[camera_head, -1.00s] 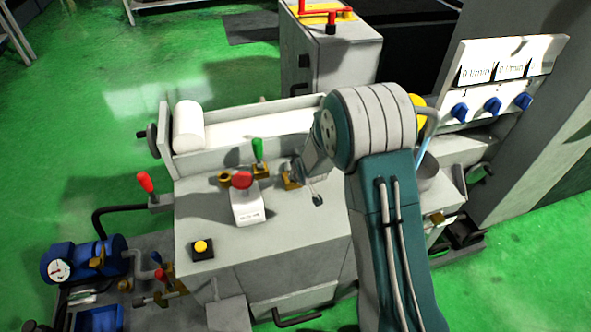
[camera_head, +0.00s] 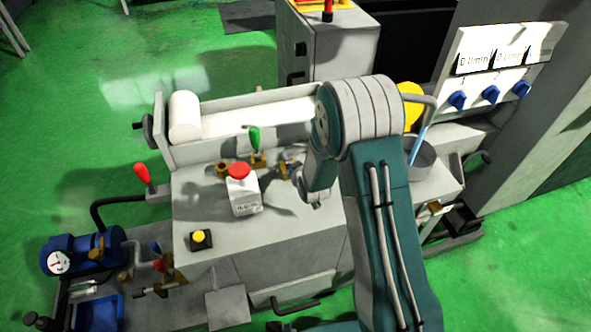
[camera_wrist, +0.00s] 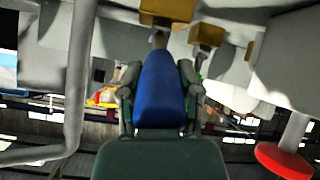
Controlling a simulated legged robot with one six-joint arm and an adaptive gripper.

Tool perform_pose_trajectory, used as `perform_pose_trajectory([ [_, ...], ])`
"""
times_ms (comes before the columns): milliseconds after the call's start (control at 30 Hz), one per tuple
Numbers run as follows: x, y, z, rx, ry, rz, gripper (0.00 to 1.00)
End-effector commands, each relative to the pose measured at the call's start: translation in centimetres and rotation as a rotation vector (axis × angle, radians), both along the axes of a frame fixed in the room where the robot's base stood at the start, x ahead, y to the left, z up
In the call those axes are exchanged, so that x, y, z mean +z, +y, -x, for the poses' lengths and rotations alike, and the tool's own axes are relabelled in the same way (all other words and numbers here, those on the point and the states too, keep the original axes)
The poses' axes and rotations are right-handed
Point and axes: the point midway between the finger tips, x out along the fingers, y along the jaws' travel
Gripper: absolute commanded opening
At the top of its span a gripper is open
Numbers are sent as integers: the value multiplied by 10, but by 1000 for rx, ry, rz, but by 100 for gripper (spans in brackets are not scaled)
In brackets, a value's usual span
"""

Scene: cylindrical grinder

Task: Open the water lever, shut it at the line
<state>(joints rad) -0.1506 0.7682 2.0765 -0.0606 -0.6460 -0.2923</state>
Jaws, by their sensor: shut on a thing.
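A blue lever handle (camera_wrist: 160,88) fills the middle of the wrist view, with my gripper (camera_wrist: 160,80) shut on it, one finger on each side. Its thin end meets a brass valve body (camera_wrist: 168,8) at the top edge. In the head view my gripper (camera_head: 308,198) is at the right of the grey cabinet top, beside a brass fitting (camera_head: 285,170); the blue handle is hidden there. A green lever (camera_head: 254,138) stands upright on brass just left. White displays (camera_head: 475,61) on the right panel seem to read 0 l/min. I cannot make out any line mark.
A red button on a white box (camera_head: 240,172) stands close left of the gripper; it also shows in the wrist view (camera_wrist: 283,160). A yellow button (camera_head: 199,238) is at the front left. A red lever (camera_head: 143,174) rises at the far left. Blue knobs (camera_head: 490,94) sit under the displays.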

Motion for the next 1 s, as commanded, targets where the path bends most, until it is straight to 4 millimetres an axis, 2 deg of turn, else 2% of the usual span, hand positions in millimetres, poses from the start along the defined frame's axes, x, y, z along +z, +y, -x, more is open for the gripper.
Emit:
perform_pose_trajectory([
  [167, -1, 1, 0, 3, 4, 1, 0],
  [200, -1, 1, 0, 3, 4, 1, 63],
  [233, -1, 1, 0, 3, 4, 1, 76],
  [267, -1, 1, 0, 3, 3, 1, 79],
  [667, 2, 0, 2, 1, 0, 0, 79],
  [767, 7, -1, 9, 1, 0, 0, 79],
  [1000, 33, -8, 43, 1, -1, 0, 79],
])
